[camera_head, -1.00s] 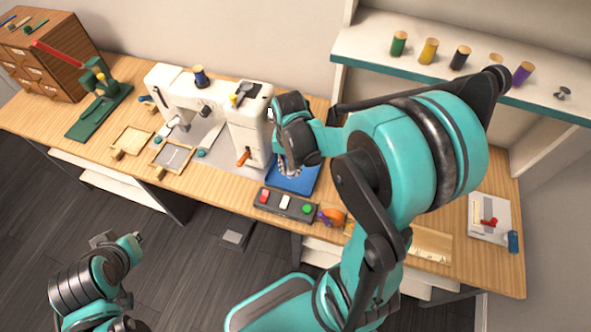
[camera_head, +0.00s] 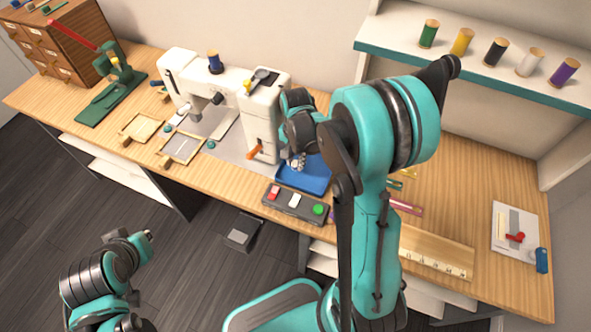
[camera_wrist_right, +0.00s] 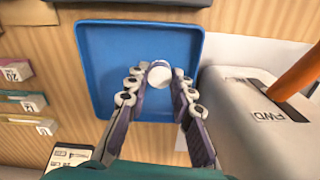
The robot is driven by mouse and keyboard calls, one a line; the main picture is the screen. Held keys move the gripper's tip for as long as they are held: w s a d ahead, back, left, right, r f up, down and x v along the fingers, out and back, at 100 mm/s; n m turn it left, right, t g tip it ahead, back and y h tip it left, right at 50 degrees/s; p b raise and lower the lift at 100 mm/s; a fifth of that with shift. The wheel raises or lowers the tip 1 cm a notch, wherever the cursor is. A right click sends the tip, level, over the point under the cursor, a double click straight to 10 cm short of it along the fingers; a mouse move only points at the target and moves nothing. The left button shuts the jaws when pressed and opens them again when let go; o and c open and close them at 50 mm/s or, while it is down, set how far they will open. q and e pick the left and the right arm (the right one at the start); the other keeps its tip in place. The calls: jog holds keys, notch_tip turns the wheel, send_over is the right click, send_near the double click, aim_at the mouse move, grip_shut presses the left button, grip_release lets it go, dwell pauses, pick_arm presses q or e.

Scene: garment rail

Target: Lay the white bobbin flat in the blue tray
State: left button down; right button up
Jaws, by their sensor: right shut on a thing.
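The blue tray (camera_head: 318,183) lies on the table just right of the sewing machine; it fills the upper middle of the right wrist view (camera_wrist_right: 98,60). My right gripper (camera_wrist_right: 159,80) is shut on the white bobbin (camera_wrist_right: 159,72), which shows a pale round face between the fingertips. In the wrist view gripper and bobbin are over the tray; their height above its floor is hard to tell. In the head view my right gripper (camera_head: 298,163) hangs over the tray's left part, and the bobbin is not clear there. My left gripper (camera_head: 147,238) is low at left, away from the table; its fingers are unclear.
The white sewing machine (camera_head: 262,118) stands close to the tray's left side, with an orange lever (camera_head: 254,152). A button box (camera_head: 294,203) lies in front of the tray. A shelf (camera_head: 400,52) with several thread spools is at back right.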

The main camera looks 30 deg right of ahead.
aim_at(295, 163)
notch_tip(295, 163, down, 4)
jog(key=shift+w+f+b, duration=0.1)
jog(key=shift+b, duration=0.95)
jog(key=o, duration=0.3)
jog(key=shift+f, duration=0.1)
jog(key=o, duration=0.4)
jog(key=shift+o, duration=0.2)
